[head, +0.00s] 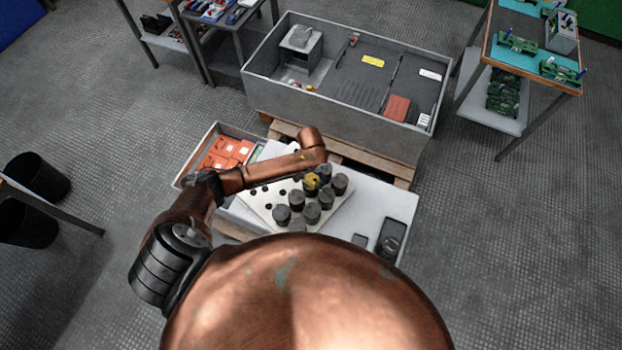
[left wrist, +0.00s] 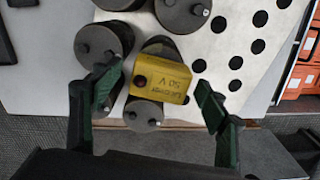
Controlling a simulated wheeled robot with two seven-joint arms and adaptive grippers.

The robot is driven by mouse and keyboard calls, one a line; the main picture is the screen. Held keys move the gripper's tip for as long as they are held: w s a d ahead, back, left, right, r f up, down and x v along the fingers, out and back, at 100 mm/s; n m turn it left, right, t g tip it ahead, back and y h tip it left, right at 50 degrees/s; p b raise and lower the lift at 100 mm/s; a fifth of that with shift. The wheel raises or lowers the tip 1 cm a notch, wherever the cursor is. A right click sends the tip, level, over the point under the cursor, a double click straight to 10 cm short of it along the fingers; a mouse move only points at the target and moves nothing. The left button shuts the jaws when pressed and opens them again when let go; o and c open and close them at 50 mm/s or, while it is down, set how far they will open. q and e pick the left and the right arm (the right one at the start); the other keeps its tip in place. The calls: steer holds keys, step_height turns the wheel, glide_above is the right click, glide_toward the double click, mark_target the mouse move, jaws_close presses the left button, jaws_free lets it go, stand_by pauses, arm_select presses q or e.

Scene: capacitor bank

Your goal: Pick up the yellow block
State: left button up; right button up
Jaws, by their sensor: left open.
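The yellow block (left wrist: 161,82) has dark printing that includes "50 V" and a dark round hole. It lies over or against one of the dark grey cylinders; the exact contact is unclear. In the head view the yellow block (head: 312,181) shows among the cylinders on the white perforated board. In the left wrist view my left gripper (left wrist: 156,93) is open, its dark green-padded fingers apart on either side of the block. No grip on it shows. In the head view the fingers cannot be made out clearly. My right gripper is in neither view.
Several dark cylinders (head: 312,212) crowd around the block on the board (head: 262,207). Empty holes lie on the board's left part. A tray with orange parts (head: 226,152) is at left. A large grey bin (head: 330,120) stands behind. A dark device (head: 391,238) lies at right.

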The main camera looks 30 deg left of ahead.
arm_select(q)
steer(key=shift+f, duration=0.4)
steer(key=shift+r, duration=0.1)
steer(key=shift+c, duration=0.7)
steer(key=shift+c, duration=0.7)
steer(key=c, duration=1.1)
steer(key=shift+r, duration=0.1)
